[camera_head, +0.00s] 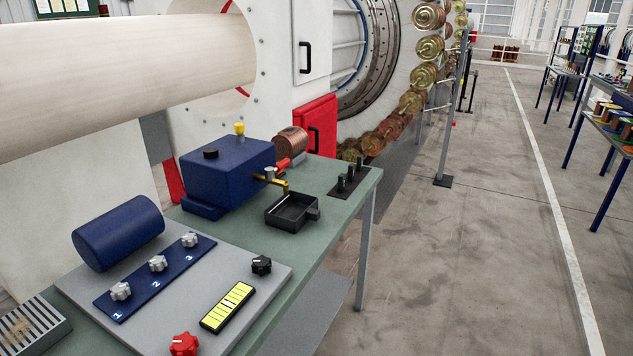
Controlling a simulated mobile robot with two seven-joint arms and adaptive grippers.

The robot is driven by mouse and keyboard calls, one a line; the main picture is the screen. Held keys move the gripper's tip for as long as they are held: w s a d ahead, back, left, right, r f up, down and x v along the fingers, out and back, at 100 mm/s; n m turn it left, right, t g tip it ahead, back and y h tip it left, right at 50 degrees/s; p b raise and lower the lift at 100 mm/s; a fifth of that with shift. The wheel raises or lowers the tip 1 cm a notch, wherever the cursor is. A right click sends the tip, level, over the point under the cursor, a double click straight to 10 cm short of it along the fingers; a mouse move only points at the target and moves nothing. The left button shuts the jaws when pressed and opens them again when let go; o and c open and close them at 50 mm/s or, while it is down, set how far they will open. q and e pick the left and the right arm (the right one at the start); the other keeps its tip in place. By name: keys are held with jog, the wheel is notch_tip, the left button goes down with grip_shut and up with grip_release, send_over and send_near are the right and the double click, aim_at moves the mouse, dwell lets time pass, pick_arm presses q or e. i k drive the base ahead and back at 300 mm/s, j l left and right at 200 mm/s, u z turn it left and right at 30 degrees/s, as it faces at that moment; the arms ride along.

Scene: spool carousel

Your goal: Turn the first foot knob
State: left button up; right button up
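A blue strip (139,281) on a grey panel carries three silver lobed knobs in a slanting row, with the white digits 1, 2 and 3 beside them. The knob by the 1 (120,291) is nearest the front left. The knob by the 2 (158,264) is in the middle, and the knob by the 3 (190,240) is farthest back. The exact angle of each knob is too small to tell. Neither of my grippers shows in the head view, and nothing touches the knobs.
The grey panel (215,267) also holds a yellow-faced gauge (228,306), a red knob (185,344), a black knob (261,265) and a blue cylinder (118,233). Behind stand a blue box (227,172) and a black tray (288,215). Open floor lies right of the green table (342,185).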

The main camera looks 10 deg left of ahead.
aim_at(121, 291)
jog(key=u, duration=1.35)
